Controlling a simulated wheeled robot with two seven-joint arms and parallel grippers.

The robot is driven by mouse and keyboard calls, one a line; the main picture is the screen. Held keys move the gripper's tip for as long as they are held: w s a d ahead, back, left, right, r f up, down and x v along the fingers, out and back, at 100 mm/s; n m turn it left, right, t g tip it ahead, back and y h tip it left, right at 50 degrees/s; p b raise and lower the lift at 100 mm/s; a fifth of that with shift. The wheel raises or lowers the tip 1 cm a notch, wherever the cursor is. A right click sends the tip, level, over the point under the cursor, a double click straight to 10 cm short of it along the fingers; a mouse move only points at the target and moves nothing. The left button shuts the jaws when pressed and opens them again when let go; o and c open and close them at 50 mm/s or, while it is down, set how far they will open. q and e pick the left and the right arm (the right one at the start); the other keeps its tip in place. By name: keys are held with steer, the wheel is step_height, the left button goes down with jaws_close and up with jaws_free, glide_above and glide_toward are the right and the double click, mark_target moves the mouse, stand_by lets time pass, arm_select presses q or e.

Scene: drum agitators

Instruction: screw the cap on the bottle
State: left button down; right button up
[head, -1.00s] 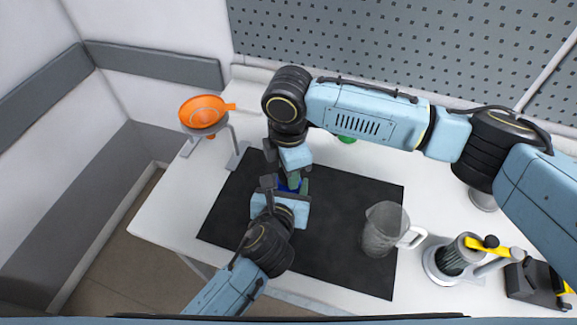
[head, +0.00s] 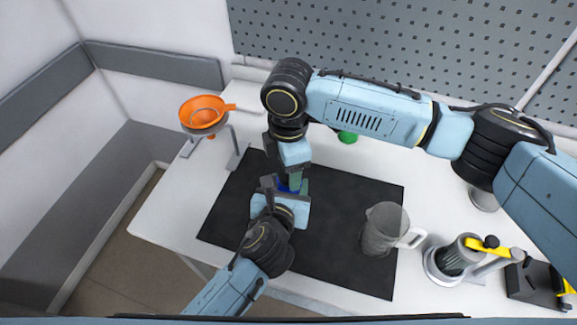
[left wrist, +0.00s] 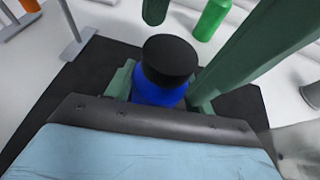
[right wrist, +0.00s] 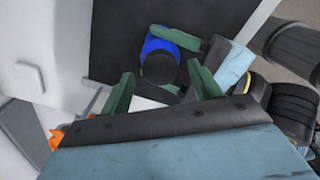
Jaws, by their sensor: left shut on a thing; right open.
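The blue bottle (head: 283,188) stands upright over the dark mat. It shows better in the left wrist view (left wrist: 158,94). The black cap (left wrist: 169,58) sits on top of the bottle, and it also shows in the right wrist view (right wrist: 158,69). I cannot tell how tight it is. My left gripper (left wrist: 160,92) is shut around the bottle's body. My right gripper (right wrist: 160,88) is open above the cap, its green fingers spread to either side and apart from it. In the head view, my right gripper hides the cap.
An orange funnel (head: 203,110) rests in a stand at the back left. A green bottle (head: 347,137) stands behind my right arm. A clear jug (head: 384,232) stands on the mat's (head: 335,262) right part. A metal holder (head: 452,262) is at the right.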

steer(key=shift+r, duration=1.6)
steer(key=shift+c, duration=0.2)
steer(key=shift+w+r+n, duration=0.1)
steer(key=shift+r+n, duration=0.6)
steer(key=shift+n, duration=0.4)
step_height(320, 180, up, 2)
steer(key=n, duration=0.4)
steer(key=shift+f, duration=4)
